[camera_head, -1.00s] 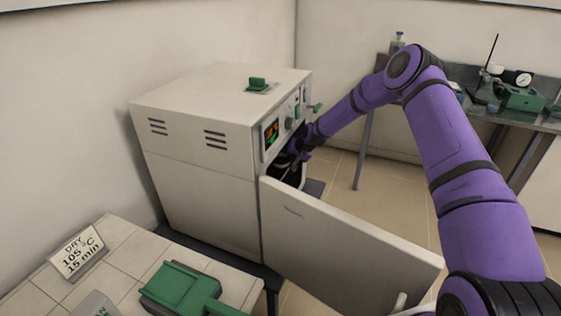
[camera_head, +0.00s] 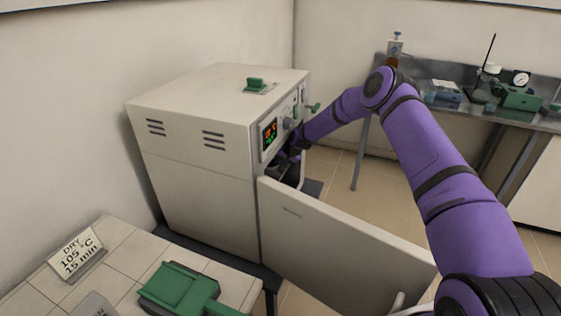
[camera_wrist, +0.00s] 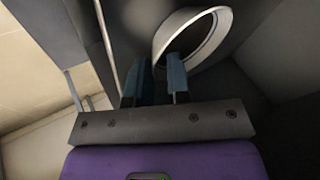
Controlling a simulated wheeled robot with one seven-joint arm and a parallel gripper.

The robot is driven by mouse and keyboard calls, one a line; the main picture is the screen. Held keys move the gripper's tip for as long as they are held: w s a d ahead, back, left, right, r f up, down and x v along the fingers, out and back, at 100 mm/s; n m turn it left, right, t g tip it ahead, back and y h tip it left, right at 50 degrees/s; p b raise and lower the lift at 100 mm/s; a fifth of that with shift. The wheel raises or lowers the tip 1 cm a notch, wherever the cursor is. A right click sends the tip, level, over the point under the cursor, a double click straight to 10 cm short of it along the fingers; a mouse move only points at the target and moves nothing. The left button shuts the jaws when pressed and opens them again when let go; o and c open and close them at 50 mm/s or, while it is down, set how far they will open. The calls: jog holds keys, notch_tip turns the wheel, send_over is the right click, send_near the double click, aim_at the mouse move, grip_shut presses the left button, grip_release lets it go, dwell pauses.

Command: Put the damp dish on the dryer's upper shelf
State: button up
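The dryer (camera_head: 200,180) is a white cabinet at the left centre in the head view, with its door (camera_head: 345,230) open. My gripper (camera_head: 290,158) is in the dryer's opening, just below the control panel, and is mostly hidden there. In the wrist view, a round pale dish (camera_wrist: 222,32) with a dark inside shows at the upper right. My gripper's two blue-grey fingers (camera_wrist: 160,70) stand close together at its near rim, with the rim wall between them. They appear shut on it. The shelves are hard to make out; dark grey surfaces surround the dish.
A tiled bench (camera_head: 115,265) at the lower left holds a sign (camera_head: 77,252) reading DRY 105 °C 15 min and a green device (camera_head: 178,288). A metal table (camera_head: 440,75) with instruments stands at the back right. The open door extends toward the lower right, below my arm.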

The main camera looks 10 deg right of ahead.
jog(key=shift+s+d+r, duration=0.15)
jog(key=shift+r, duration=0.3)
jog(key=v, duration=0.2)
jog(key=shift+s+d+r, duration=0.15)
jog(key=shift+s+r, duration=0.05)
jog(key=shift+r, duration=0.1)
jog(key=s+d, duration=0.7)
jog(key=s, duration=0.3)
jog(key=s+a+r+n+h, duration=0.1)
jog(key=s+r, duration=0.5)
jog(key=r, duration=0.5)
jog(key=s+r+n+g+h, duration=0.1)
jog(key=s+r+n+h, duration=0.1)
jog(key=s+r, duration=0.65)
jog(key=s+a+r+n+h, duration=0.1)
jog(key=s+r, duration=0.3)
jog(key=r, duration=1)
jog(key=s+r, duration=0.3)
jog(key=s, duration=0.7)
jog(key=s+r, duration=0.4)
jog(key=s, duration=0.7)
jog(key=s+r, duration=0.3)
jog(key=s, duration=0.8)
jog(key=shift+d+r, duration=0.25)
jog(key=shift+d, duration=0.05)
